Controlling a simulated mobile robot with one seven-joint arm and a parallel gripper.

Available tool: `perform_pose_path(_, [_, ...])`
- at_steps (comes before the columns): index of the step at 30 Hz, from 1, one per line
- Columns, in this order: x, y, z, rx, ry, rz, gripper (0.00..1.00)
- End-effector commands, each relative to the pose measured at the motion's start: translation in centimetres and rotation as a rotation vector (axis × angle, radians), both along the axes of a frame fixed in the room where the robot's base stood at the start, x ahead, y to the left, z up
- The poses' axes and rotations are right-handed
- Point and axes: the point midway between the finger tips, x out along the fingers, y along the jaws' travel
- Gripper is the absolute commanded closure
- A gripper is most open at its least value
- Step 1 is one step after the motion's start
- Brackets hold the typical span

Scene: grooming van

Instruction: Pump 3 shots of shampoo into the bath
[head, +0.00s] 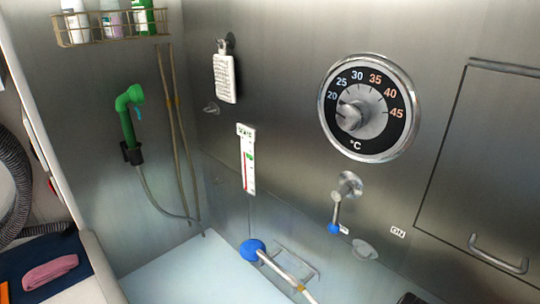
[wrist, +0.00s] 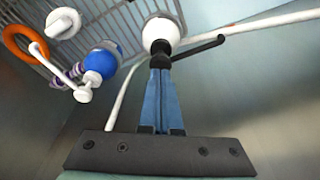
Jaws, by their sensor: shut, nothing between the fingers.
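In the wrist view my gripper (wrist: 161,66) is shut and empty, its blue fingers pressed together. Its tips are at the black pump head (wrist: 185,50) of a white bottle (wrist: 160,32); I cannot tell whether they touch. The black spout points right. Left of it is a blue bottle (wrist: 102,63) with a white pump. I cannot read which bottle is the shampoo. In the head view the pale bath (head: 175,272) lies at the bottom, partly out of frame. My gripper and these pump bottles are not recognisable there.
On the steel wall are a shelf of bottles (head: 110,30), a green sprayer (head: 128,110), a temperature dial (head: 370,108) and a blue-tipped lever (head: 335,215).

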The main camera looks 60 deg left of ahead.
Motion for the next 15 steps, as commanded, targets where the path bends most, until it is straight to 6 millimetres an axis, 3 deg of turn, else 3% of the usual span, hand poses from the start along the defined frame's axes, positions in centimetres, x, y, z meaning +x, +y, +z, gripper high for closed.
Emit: perform_pose_path(15, [0.0,0.0,-2.1,0.000,0.000,0.000,1.00])
